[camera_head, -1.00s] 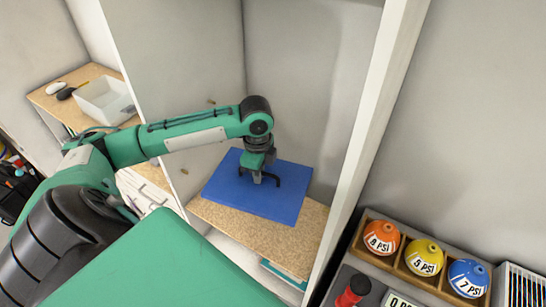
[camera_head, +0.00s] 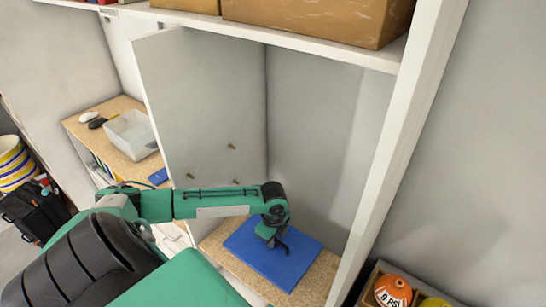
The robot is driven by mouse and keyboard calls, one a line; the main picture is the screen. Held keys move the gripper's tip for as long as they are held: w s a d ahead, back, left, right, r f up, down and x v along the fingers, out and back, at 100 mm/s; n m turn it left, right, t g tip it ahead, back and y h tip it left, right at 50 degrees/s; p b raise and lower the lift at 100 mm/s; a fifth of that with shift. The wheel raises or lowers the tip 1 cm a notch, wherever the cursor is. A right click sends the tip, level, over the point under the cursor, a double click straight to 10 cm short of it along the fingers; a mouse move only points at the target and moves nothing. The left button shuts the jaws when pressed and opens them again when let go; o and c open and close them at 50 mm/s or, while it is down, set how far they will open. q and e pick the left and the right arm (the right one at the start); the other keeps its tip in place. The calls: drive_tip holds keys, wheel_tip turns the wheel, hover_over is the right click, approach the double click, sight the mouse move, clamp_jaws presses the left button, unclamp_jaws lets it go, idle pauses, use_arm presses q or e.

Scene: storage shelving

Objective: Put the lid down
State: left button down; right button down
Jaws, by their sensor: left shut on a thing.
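The lid is a flat blue rectangular panel (camera_head: 298,265) in the lower middle of the head view, inside a shelf compartment. It lies over the speckled wooden shelf board (camera_head: 322,276); I cannot tell whether it rests on the board or is just above it. My left gripper (camera_head: 275,243) points down at the middle of the lid and is shut on it, with the arm coming in from the left. The exact grip point is partly hidden by the gripper. My right gripper is not in view.
A white upright post (camera_head: 392,150) bounds the compartment on the right, and a grey panel (camera_head: 200,100) stands on the left. A shelf with cardboard boxes (camera_head: 320,18) is above. A clear bin (camera_head: 132,137) sits on the left shelf. An orange ball (camera_head: 392,291) is at bottom right.

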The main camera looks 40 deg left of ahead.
use_arm(q)
wheel_tip(320, 180, down, 4)
drive_tip(key=shift+r+p, duration=0.1)
drive_tip(key=shift+p, duration=0.4)
drive_tip(key=shift+f, duration=0.4)
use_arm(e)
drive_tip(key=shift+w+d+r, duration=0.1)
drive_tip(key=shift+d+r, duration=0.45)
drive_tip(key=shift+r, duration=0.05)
use_arm(q)
drive_tip(key=shift+f, duration=0.1)
drive_tip(key=c, duration=1.5)
unclamp_jaws()
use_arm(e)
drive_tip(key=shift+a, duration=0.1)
